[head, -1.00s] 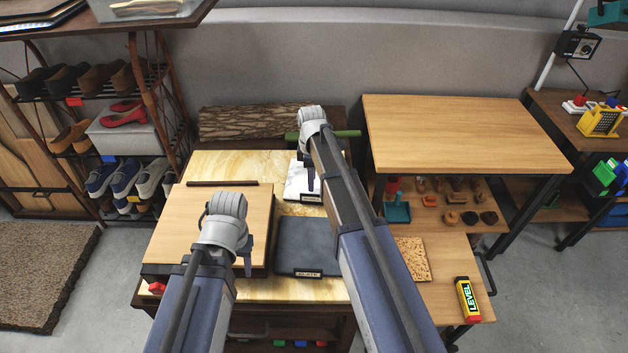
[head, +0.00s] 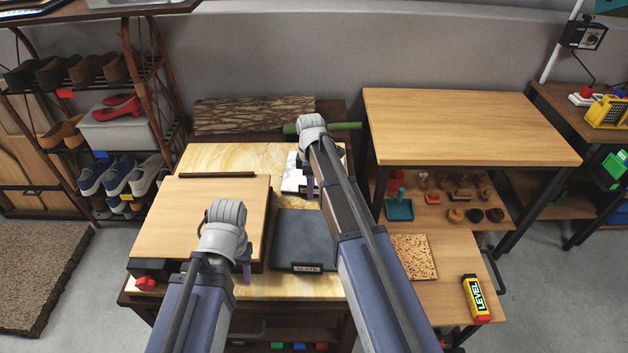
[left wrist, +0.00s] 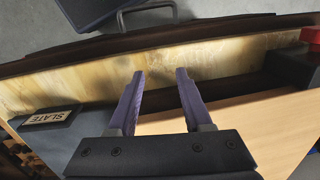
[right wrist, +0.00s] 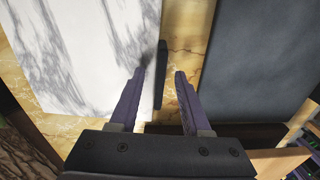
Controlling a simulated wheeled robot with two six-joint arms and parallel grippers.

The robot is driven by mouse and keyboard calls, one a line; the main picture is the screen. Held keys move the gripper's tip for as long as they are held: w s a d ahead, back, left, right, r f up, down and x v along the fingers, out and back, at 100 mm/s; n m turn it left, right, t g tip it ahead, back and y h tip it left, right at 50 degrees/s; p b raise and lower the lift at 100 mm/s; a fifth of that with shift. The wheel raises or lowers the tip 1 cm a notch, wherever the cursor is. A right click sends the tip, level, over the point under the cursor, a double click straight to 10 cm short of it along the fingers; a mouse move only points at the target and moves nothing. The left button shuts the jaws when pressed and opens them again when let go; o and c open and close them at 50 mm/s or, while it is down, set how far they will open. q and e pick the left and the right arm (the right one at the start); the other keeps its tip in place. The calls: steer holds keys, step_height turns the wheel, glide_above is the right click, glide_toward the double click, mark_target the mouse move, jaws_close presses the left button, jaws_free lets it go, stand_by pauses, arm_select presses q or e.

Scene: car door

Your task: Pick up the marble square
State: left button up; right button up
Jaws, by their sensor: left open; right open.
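The marble square (head: 292,180) is a white slab with grey veins, lying on the yellow stone-patterned tabletop and partly hidden by my right arm in the head view. In the right wrist view the marble square (right wrist: 80,50) fills the upper left, with a dark label bar (right wrist: 161,75) along its edge. My right gripper (right wrist: 160,72) is open and empty; from its camera, the label bar appears between its fingertips. Whether it touches is unclear. My left gripper (left wrist: 160,76) is open and empty near the front edge of the wooden board, away from the marble.
A dark slate square (head: 304,240) lies just in front of the marble. A raised wooden board (head: 200,215) is to the left. A log (head: 250,115) and a green rod (head: 347,126) lie behind.

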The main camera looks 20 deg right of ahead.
steer(key=shift+f, duration=0.1)
jaws_close()
stand_by(0.3)
stand_by(1.1)
